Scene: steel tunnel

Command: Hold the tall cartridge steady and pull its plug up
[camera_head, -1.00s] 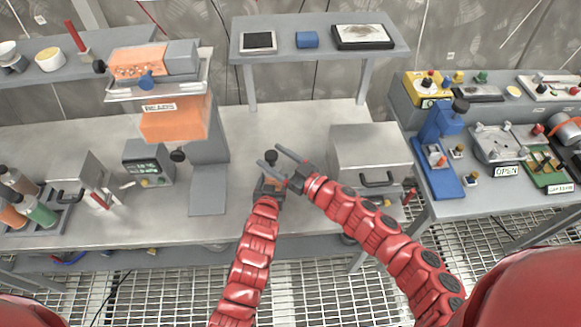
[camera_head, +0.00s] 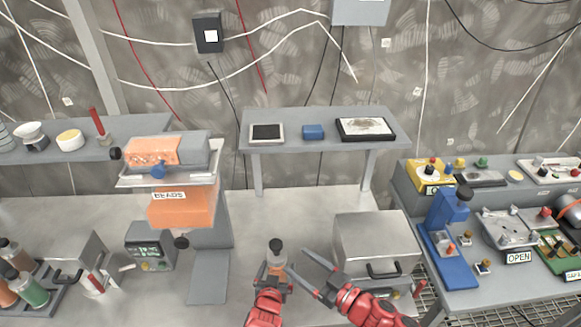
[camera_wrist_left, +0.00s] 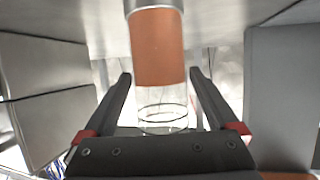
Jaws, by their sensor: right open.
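The tall cartridge (camera_head: 277,258) stands upright on the bench with a dark plug (camera_head: 276,243) at its top. In the left wrist view the cartridge (camera_wrist_left: 157,50) shows orange contents and a clear section, with the fingers on both sides at its edges. My left gripper (camera_head: 272,273) is shut on the cartridge; its fingers partly hide the body in the head view. My right gripper (camera_head: 297,260) is open and empty, just right of the cartridge, its fingertips pointing up and left and apart from the plug.
A grey box with a black handle (camera_head: 375,240) stands close to the right of my right gripper. The orange BEADS machine (camera_head: 182,205) stands at left. A raised shelf (camera_head: 320,143) is behind. The bench between cartridge and shelf is clear.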

